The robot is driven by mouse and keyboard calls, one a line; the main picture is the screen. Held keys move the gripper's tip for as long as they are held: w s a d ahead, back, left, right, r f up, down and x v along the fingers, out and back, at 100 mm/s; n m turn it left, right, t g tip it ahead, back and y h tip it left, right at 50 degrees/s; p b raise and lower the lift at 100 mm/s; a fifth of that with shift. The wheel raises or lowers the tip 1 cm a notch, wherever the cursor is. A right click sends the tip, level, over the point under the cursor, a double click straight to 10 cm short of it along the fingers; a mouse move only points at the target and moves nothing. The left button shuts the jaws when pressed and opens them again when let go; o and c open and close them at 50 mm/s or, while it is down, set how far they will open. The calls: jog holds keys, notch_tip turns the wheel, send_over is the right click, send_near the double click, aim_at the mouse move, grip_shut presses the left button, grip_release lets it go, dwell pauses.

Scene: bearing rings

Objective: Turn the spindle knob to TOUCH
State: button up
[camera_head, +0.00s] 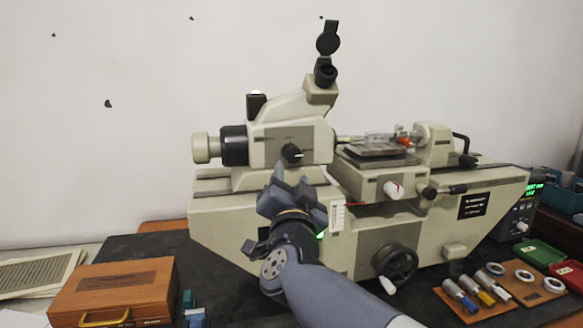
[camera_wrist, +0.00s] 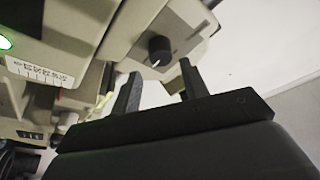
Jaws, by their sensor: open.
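The spindle knob is most likely the small black knob (camera_head: 292,153) with a white pointer line on the front of the beige measuring machine (camera_head: 225,218). It also shows in the wrist view (camera_wrist: 160,50), just beyond my fingers; its position labels are too small to read. My gripper (camera_head: 290,178) is just below the knob in the head view, with fingers pointing up. In the wrist view my gripper (camera_wrist: 160,85) is open, with its two fingers apart and nothing between them. The fingertips appear short of the knob, not around it.
A black handwheel (camera_head: 396,264) is on the machine's lower front, right of my arm. A wooden case (camera_head: 112,292) lies at the left. A wooden board (camera_head: 478,303) with rings and several plug gauges lies at the right. A digital readout (camera_head: 518,218) stands behind it.

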aim_at(291, 159)
jog(key=v, duration=0.3)
jog(key=shift+s+f, duration=0.1)
jog(key=shift+s, duration=0.3)
jog(key=x, duration=1.1)
jog(key=shift+s, duration=0.15)
